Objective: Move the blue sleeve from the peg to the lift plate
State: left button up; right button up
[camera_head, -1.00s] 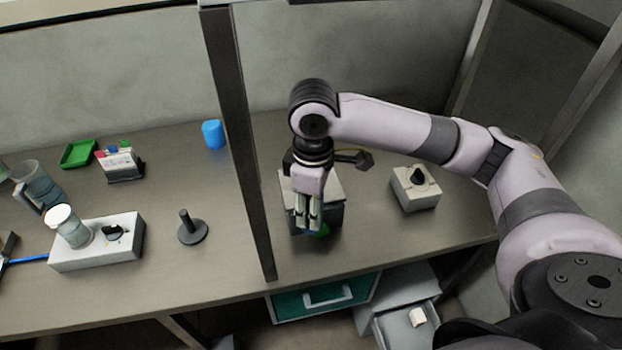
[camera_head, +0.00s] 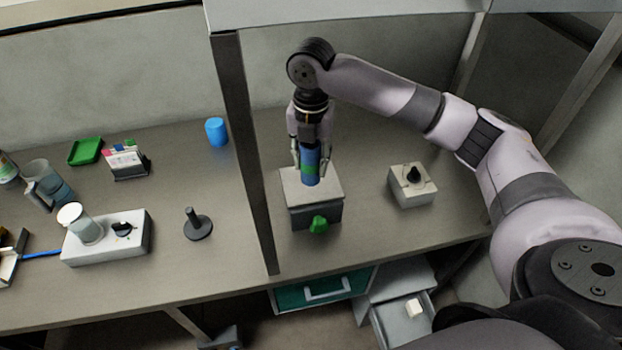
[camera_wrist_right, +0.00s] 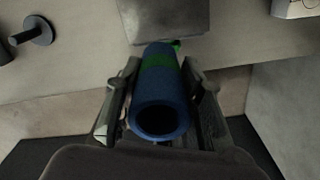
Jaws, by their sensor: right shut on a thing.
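The blue sleeve (camera_head: 310,164) with a green band is held upright in my right gripper (camera_head: 311,160). Its fingers are shut on the sleeve's sides. In the right wrist view the sleeve (camera_wrist_right: 160,100) shows its open near end between the fingers. The sleeve's lower end overlaps the light top plate (camera_head: 325,183) of a dark grey box, likely the lift plate; I cannot tell whether they touch. The black peg (camera_head: 196,222) stands bare on its round base, left of the divider post. My left gripper is not in view.
A green knob (camera_head: 318,224) sits at the box's front. A white box with a black knob (camera_head: 413,185) stands to the right. A dark post (camera_head: 245,150) divides the bench. A blue cup (camera_head: 216,132) stands at the back left. Below, a drawer (camera_head: 404,322) is open.

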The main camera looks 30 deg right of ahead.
jog(key=w+f+n+p, duration=0.1)
jog(key=f+n, duration=0.1)
jog(key=d+f+n+p, duration=0.1)
jog(key=f+n+p, duration=0.1)
jog(key=f+n, duration=0.1)
jog(key=w+d+f+n+p, duration=0.1)
jog(key=f+n+p, duration=0.1)
jog(key=f, duration=0.1)
jog(key=shift+w+d+n, duration=0.1)
jog(key=shift+w+n, duration=0.25)
jog(key=shift+n, duration=0.05)
jog(key=shift+f, duration=0.3)
jog(key=shift+f, duration=0.15)
jog(key=o, duration=1.3)
